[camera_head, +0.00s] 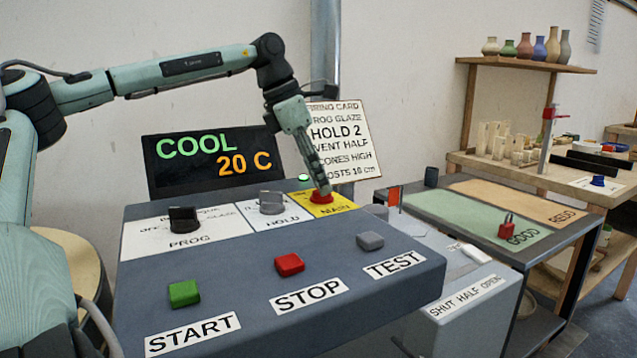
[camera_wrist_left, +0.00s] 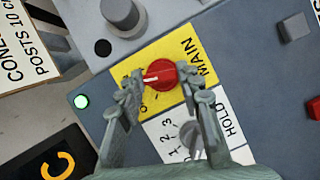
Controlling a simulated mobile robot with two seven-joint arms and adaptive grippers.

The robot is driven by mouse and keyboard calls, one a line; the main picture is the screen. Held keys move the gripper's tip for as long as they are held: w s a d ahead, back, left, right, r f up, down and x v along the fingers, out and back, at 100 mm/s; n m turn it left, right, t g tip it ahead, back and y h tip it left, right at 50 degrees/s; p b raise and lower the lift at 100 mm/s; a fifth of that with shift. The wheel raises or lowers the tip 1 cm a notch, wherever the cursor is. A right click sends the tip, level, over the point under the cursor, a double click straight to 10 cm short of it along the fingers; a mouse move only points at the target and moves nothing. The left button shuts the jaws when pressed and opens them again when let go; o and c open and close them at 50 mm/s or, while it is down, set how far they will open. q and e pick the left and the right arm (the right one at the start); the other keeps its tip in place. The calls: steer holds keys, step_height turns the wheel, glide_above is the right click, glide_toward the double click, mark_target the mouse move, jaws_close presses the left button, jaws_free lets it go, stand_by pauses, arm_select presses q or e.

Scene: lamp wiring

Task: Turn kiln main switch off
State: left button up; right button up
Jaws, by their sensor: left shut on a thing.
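The main switch is a red knob (camera_head: 321,196) on a yellow plate (camera_head: 338,207) marked MAIN, at the back right of the kiln panel. In the left wrist view the red knob (camera_wrist_left: 161,74) has a white pointer line aimed to the picture's left, and the yellow plate (camera_wrist_left: 182,47) lies around it. My left gripper (camera_head: 317,190) reaches down from above and is shut on the knob, with one finger at each side of it in the wrist view (camera_wrist_left: 160,80). A lit green lamp (camera_wrist_left: 81,101) is beside the plate. My right gripper is out of view.
The HOLD knob (camera_head: 271,202) and PROG knob (camera_head: 183,219) are left of the switch. START (camera_head: 184,293), STOP (camera_head: 289,264) and TEST (camera_head: 370,241) buttons are in front. A display (camera_head: 207,161) reads COOL 20 C. A firing card (camera_head: 350,135) stands behind.

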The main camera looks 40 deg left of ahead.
arm_select(q)
steer(key=n+y+b, duration=0.1)
steer(key=n, duration=0.1)
steer(key=n+t+y+b, duration=0.1)
steer(key=n+b, duration=0.1)
steer(key=n, duration=0.1)
steer(key=shift+d+n, duration=0.15)
steer(key=shift+n, duration=0.15)
steer(key=n+b, duration=0.1)
steer(key=n, duration=0.1)
steer(key=n+y+b, duration=0.1)
steer(key=n, duration=0.1)
steer(key=shift+d+y+b, duration=0.1)
steer(key=shift+y+b, duration=0.2)
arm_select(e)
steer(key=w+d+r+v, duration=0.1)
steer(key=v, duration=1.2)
arm_select(q)
steer(key=n+y+b, duration=0.1)
steer(key=n, duration=0.1)
steer(key=shift+n+g, duration=0.3)
steer(key=shift+r, duration=0.1)
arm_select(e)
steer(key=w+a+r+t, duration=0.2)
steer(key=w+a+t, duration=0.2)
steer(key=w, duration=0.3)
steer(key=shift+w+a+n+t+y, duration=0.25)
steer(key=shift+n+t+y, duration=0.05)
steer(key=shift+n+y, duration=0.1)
